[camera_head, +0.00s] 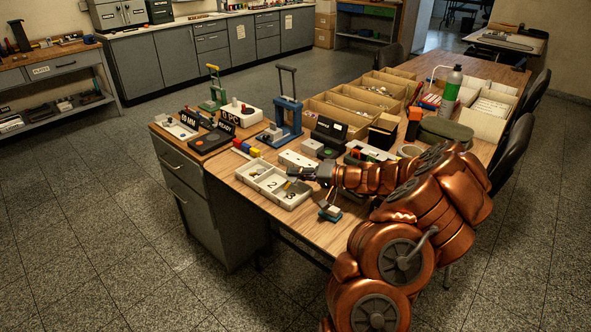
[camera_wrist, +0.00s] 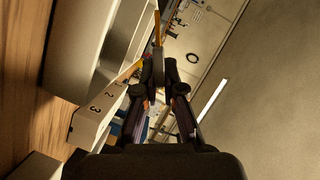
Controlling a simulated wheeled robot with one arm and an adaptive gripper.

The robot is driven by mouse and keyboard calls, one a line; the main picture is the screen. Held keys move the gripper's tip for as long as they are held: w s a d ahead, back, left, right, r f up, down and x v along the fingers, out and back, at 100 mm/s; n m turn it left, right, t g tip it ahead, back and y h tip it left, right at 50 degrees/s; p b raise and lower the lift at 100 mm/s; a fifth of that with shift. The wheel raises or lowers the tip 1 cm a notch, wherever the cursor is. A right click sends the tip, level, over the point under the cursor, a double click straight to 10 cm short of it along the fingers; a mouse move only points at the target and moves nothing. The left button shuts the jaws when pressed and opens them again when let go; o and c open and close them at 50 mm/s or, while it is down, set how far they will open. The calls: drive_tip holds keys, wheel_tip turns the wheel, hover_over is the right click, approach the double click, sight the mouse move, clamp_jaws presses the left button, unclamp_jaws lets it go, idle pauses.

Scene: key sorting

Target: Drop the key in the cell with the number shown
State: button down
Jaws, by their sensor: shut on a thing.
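A white tray (camera_head: 250,171) with several open cells sits at the near left edge of the wooden bench. The numbers 2 and 3 show on it; its numbered edge also shows in the wrist view (camera_wrist: 90,118). My gripper (camera_head: 299,173) reaches in from the right, over the tray's right end. In the wrist view my gripper (camera_wrist: 165,75) has its fingers closed together on a thin yellowish key (camera_wrist: 157,28) that sticks out past the tips. The key's far end and its height above the cells are hard to tell.
Behind the tray are a white block (camera_head: 297,160), a blue press (camera_head: 287,118), and a black box with a small screen (camera_head: 328,132), unreadable here. Cardboard bins (camera_head: 345,105) fill the back. A small teal-based item (camera_head: 330,212) lies right of the tray.

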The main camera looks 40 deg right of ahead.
drive_tip(key=shift+f, duration=0.2)
drive_tip(key=c, duration=1.2)
unclamp_jaws()
drive_tip(key=v, duration=1.2)
